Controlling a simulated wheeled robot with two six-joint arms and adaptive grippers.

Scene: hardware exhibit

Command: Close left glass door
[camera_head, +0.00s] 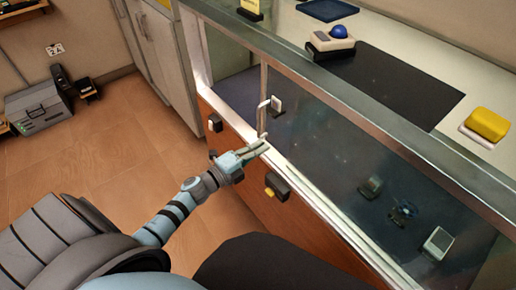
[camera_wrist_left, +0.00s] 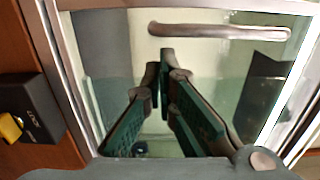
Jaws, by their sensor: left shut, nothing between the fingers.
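The display case has a glass front in a metal frame. A vertical door edge (camera_head: 263,85) with a pale handle (camera_head: 268,104) stands left of the middle in the head view. The handle also shows as a metal bar (camera_wrist_left: 220,32) across the top of the left wrist view, in front of the glass pane (camera_wrist_left: 105,55). My left gripper (camera_head: 264,147) is shut and empty, low by the case's bottom rail, below the handle. In the left wrist view its fingers (camera_wrist_left: 165,60) point at the glass, just short of the handle. Contact with the glass cannot be told.
Wooden drawers with dark and yellow latches (camera_head: 277,186) lie under the glass. Inside the case are several small devices (camera_head: 438,243). The countertop holds a blue-ball device (camera_head: 331,40) and a yellow block (camera_head: 487,124).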

